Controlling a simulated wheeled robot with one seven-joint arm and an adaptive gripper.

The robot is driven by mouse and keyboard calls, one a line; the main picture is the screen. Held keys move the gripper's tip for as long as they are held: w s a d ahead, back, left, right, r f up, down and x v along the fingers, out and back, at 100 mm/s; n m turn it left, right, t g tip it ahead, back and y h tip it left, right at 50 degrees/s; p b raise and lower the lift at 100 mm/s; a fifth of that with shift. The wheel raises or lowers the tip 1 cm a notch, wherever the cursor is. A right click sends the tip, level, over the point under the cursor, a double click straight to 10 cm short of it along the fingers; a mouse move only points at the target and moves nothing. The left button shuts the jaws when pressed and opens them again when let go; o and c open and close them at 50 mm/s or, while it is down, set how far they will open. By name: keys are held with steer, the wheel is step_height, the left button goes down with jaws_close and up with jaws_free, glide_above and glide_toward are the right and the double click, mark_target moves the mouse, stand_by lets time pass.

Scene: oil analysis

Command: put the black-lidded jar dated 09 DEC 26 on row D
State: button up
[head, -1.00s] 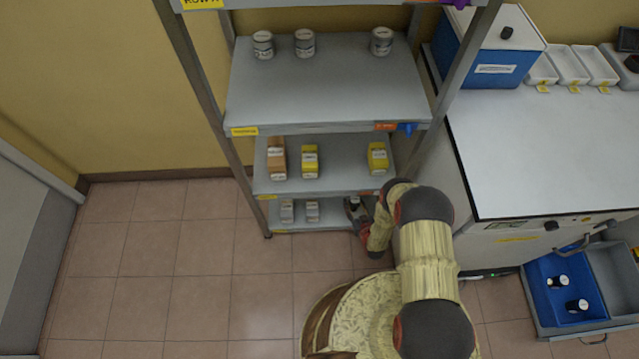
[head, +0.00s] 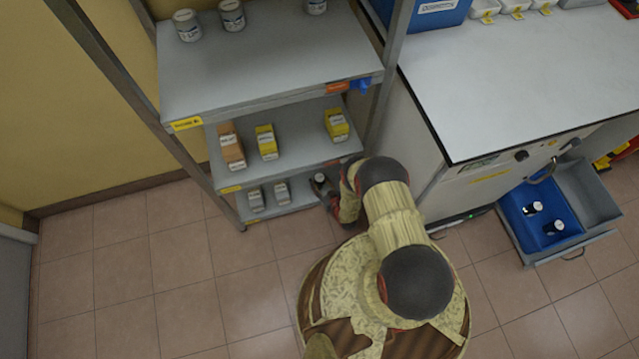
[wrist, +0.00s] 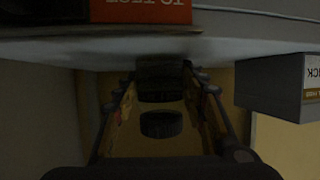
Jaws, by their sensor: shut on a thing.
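A black-lidded jar (head: 319,179) is in my gripper (head: 325,188) at the right end of the lowest shelf (head: 290,210) in the head view. My arm partly hides that end. In the wrist view, dark round shapes, one of them probably the lid (wrist: 162,125), show between the two fingers of my gripper (wrist: 160,95), which is shut on the jar. The date on the jar cannot be read. I cannot tell whether the jar touches the shelf. The row letter of this shelf is not legible.
Grey boxes (head: 256,200) stand on the lowest shelf's left. An orange label (wrist: 150,10) shows in the wrist view. Two black-lidded jars (head: 533,208) are in the blue open drawer (head: 515,222).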

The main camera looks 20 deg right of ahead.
steer(key=shift+w+r, duration=0.1)
steer(key=shift+r, duration=0.05)
steer(key=o, duration=1.4)
steer(key=p+v, duration=0.4)
steer(key=v, duration=0.8)
